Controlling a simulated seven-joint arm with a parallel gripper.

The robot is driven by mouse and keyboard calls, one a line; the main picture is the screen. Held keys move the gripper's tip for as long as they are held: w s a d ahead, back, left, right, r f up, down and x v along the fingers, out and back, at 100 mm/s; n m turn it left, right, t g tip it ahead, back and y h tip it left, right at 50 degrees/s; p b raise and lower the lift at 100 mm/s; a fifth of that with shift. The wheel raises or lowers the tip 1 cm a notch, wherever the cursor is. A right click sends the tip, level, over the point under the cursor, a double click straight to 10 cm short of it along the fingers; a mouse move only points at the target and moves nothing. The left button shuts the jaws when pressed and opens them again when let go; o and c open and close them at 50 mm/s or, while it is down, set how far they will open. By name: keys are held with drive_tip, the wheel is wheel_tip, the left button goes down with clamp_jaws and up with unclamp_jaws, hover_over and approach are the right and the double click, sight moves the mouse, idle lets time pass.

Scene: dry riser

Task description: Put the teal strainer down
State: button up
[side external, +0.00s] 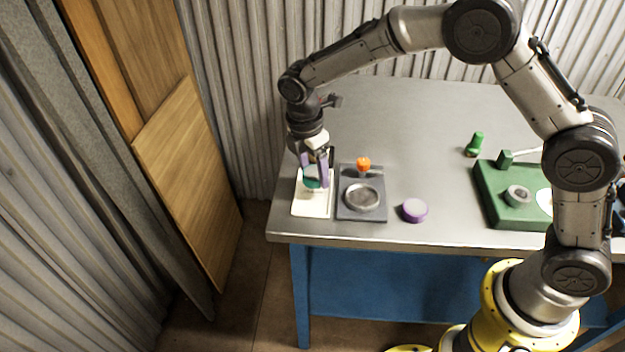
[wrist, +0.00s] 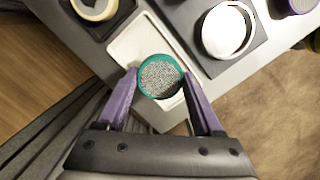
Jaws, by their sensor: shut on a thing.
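The teal strainer (wrist: 160,76) is a small round piece with a teal rim and a grey mesh face. My gripper (wrist: 159,78) is shut on it, with one purple finger on each side of the rim. In the side view the strainer (side external: 311,184) is between the fingers of my gripper (side external: 314,180), over the white tray (side external: 313,207). The fingers partly hide it there. The wrist view shows the white tray (wrist: 127,42) behind the strainer. I cannot tell whether the strainer touches the tray.
Right of the tray is a dark grey plate (side external: 345,211) with a round metal dish (side external: 362,197) and an orange knob (side external: 363,163). The table's front edge is close. The table's back is clear.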

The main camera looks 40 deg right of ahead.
sight(311, 173)
drive_tip(key=shift+w+f, duration=0.25)
drive_tip(key=shift+f, duration=1.5)
drive_tip(key=shift+f, duration=0.15)
drive_tip(key=o, duration=1.1)
